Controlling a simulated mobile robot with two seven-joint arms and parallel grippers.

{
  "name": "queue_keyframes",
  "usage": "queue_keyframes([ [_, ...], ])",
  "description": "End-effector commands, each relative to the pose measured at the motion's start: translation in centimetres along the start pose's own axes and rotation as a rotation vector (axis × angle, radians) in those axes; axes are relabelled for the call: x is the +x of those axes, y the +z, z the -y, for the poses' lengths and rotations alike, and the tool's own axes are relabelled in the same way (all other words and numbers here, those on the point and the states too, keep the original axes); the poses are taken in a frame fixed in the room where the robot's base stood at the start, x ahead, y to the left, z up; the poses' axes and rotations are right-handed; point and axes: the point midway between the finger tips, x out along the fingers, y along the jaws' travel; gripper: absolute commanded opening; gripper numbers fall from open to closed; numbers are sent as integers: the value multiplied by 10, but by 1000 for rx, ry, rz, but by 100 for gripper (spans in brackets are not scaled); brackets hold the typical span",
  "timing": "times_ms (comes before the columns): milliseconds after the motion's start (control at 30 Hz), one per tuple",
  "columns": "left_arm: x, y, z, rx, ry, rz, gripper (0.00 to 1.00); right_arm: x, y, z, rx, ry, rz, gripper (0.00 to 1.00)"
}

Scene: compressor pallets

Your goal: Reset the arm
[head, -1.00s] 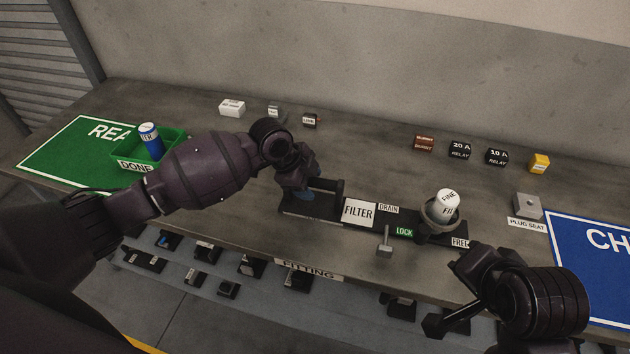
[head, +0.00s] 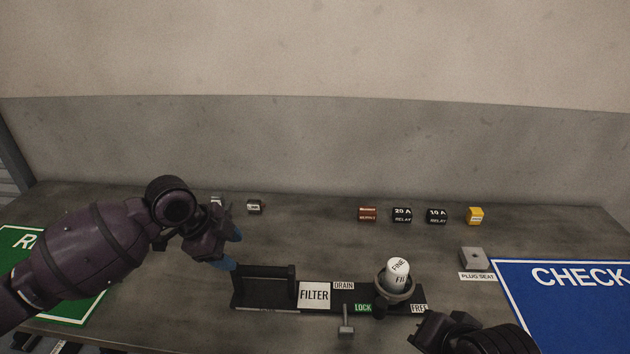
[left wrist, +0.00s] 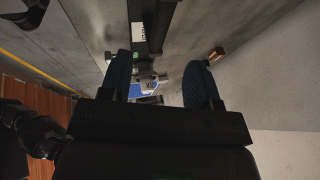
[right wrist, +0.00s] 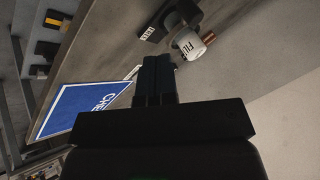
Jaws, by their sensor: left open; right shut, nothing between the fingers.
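My left gripper (head: 232,249) hangs over the bench at the left end of the black filter fixture, apart from other things as far as I can tell. In the left wrist view its two blue-tipped fingers (left wrist: 162,85) are spread with nothing held between them. In the right wrist view the right gripper (right wrist: 158,70) is shut and empty. The white FINE filter (head: 397,271) sits upright in the fixture's ring; it also shows in the right wrist view (right wrist: 188,45).
The filter fixture (head: 274,298) has a lever (head: 346,318) in front. Brown, black relay (head: 402,215) and yellow (head: 475,215) blocks stand along the back. A grey plug seat (head: 474,258) and blue CHECK mat (head: 560,300) lie right, a green mat (head: 75,312) left.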

Motion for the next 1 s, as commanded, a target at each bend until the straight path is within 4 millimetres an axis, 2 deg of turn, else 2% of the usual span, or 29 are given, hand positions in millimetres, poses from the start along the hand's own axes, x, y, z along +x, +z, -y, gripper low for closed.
queue_keyframes([
  [167,15,-1,-20,-40,5,-5,56,2,4,-12,-25,20,8,0],
  [300,37,-3,-58,-137,-1,-10,56,4,12,-34,-83,58,27,0],
  [500,57,-1,-114,-338,-37,-4,56,4,26,-72,-186,117,63,0],
  [767,62,13,-182,-666,-113,37,56,0,45,-119,-321,188,121,0],
  [1000,47,39,-243,-1015,-207,129,56,-9,64,-161,-449,247,184,0],
])
